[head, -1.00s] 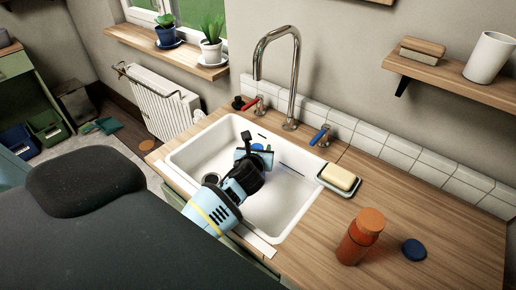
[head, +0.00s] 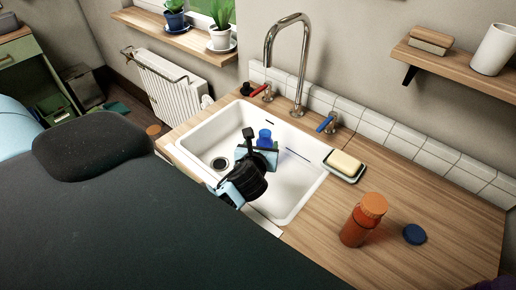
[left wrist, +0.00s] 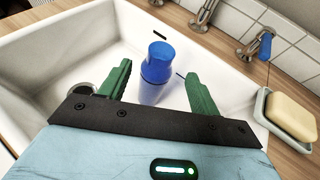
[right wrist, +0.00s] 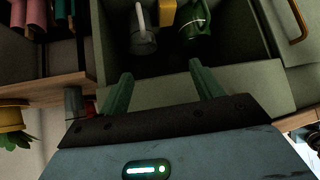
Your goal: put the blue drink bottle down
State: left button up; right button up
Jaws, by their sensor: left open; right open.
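The blue drink bottle (head: 265,136) stands upright in the white sink (head: 216,127). In the left wrist view the bottle (left wrist: 158,68) shows its blue cap and shoulder just beyond the fingertips, with a visible gap to each finger. My left gripper (head: 258,153) is open, low in the sink on the near side of the bottle, and partly covers it in the head view. My right gripper (right wrist: 161,75) is open and empty, seen only in the right wrist view, in front of an open drawer (right wrist: 180,79).
A tap (head: 298,75) with red and blue handles rises behind the sink. A soap dish (head: 343,171), an orange bottle (head: 363,220) and a blue lid (head: 414,234) are on the counter to the right. The drawer holds a grey mug (right wrist: 143,35) and a green mug (right wrist: 194,25).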

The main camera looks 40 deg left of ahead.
pick_arm(q)
jog(key=v, duration=0.2)
jog(key=shift+s+d+r, duration=0.1)
jog(key=shift+s+d, duration=0.05)
jog(key=shift+s, duration=0.15)
dwell(0.4)
